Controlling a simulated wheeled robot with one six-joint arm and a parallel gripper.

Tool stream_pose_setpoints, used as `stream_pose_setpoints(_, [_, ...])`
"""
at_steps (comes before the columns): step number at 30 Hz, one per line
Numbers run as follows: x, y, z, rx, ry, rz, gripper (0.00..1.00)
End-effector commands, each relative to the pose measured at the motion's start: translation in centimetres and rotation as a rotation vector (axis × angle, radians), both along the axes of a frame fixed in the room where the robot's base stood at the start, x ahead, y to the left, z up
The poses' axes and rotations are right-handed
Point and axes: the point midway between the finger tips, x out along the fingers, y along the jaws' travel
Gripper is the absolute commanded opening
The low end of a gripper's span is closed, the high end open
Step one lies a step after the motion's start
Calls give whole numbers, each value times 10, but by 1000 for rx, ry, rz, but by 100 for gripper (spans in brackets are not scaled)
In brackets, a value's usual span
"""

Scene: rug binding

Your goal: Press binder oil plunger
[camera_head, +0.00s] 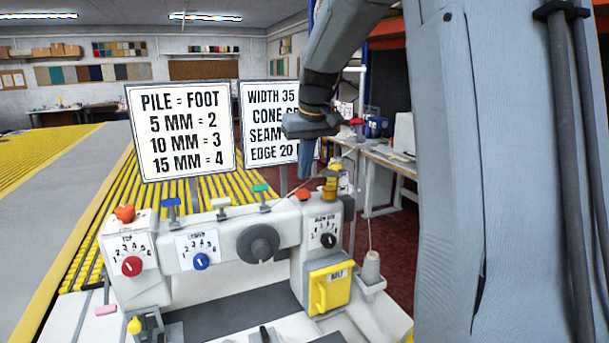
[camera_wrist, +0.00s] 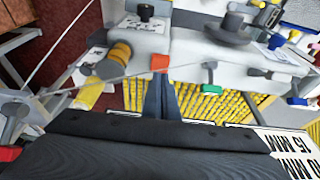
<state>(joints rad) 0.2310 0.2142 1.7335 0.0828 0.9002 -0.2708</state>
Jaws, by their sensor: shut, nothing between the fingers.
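The binding machine (camera_head: 220,275) is a white body with dials, levers and caps. No label shows which part is the oil plunger. My gripper (camera_head: 308,170) is shut and empty, pointing down above the machine's right end. In the wrist view its bluish fingers (camera_wrist: 160,98) lie close below the orange-red cap in the picture; contact cannot be told.
A green lever (camera_head: 261,188) stands left of the orange-red cap. A thread runs past the cap toward a white cone (camera_head: 371,268) at the right. Two sign boards, one about pile and foot (camera_head: 182,130), stand behind the machine. A yellow door (camera_head: 329,287) is on its front.

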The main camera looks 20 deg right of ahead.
Motion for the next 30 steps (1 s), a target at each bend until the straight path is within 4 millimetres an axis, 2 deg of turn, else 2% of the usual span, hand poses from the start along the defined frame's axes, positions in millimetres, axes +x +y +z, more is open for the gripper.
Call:
stream_pose_setpoints(9, [-15,0,58,-2,-9,-1,0])
stream_pose_setpoints(13, [-21,0,75,-2,-7,-1,0])
stream_pose_setpoints(18, [-24,0,85,-1,-6,0,0])
stream_pose_setpoints(30, [-24,0,87,-1,-6,0,0])
